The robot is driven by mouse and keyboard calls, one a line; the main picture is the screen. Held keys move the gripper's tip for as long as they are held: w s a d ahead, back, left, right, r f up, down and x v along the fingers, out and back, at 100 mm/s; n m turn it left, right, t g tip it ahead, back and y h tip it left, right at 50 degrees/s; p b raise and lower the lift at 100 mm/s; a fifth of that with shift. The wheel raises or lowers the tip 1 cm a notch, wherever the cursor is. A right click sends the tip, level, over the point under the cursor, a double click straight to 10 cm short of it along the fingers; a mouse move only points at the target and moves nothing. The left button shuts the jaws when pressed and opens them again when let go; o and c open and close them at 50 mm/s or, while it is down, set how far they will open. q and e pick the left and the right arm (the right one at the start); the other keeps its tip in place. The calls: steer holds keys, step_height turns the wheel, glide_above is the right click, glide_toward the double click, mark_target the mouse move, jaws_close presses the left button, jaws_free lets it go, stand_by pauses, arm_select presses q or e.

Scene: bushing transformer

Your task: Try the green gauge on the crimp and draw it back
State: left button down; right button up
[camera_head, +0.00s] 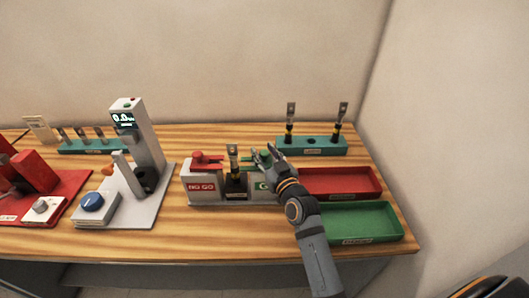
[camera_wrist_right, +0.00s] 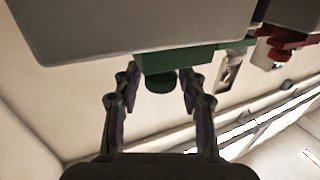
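The green gauge (camera_head: 264,157) sits on the right, GO-labelled side of a grey gauge stand (camera_head: 211,203). Its green block and round knob (camera_wrist_right: 162,82) show in the right wrist view. A crimped lug (camera_head: 234,166) stands upright in the middle of the stand, in a dark holder. The green slide reaches toward the lug; whether it touches cannot be told. My right gripper (camera_head: 267,158) is at the green gauge, fingers apart on either side of the knob (camera_wrist_right: 158,92), with visible gaps. It partly hides the gauge in the head view. My left gripper is out of view.
The red NO GO gauge (camera_head: 206,158) is on the stand's left side. A red tray (camera_head: 345,195) and a green tray (camera_head: 365,237) lie to the right. A teal rack (camera_head: 312,145) with two lugs stands behind. A grey tester (camera_head: 140,135) stands to the left.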

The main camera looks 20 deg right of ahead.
jaws_close()
steer(key=shift+w+a+f, duration=0.1)
steer(key=shift+w+a, duration=0.1)
steer(key=shift+a, duration=0.3)
steer(key=shift+o, duration=1.9)
jaws_free()
steer(key=shift+s+d, duration=0.15)
steer(key=shift+s, duration=0.05)
steer(key=s+d, duration=0.1)
steer(key=s, duration=1)
steer(key=shift+s+d, duration=0.15)
steer(key=shift+s, duration=0.25)
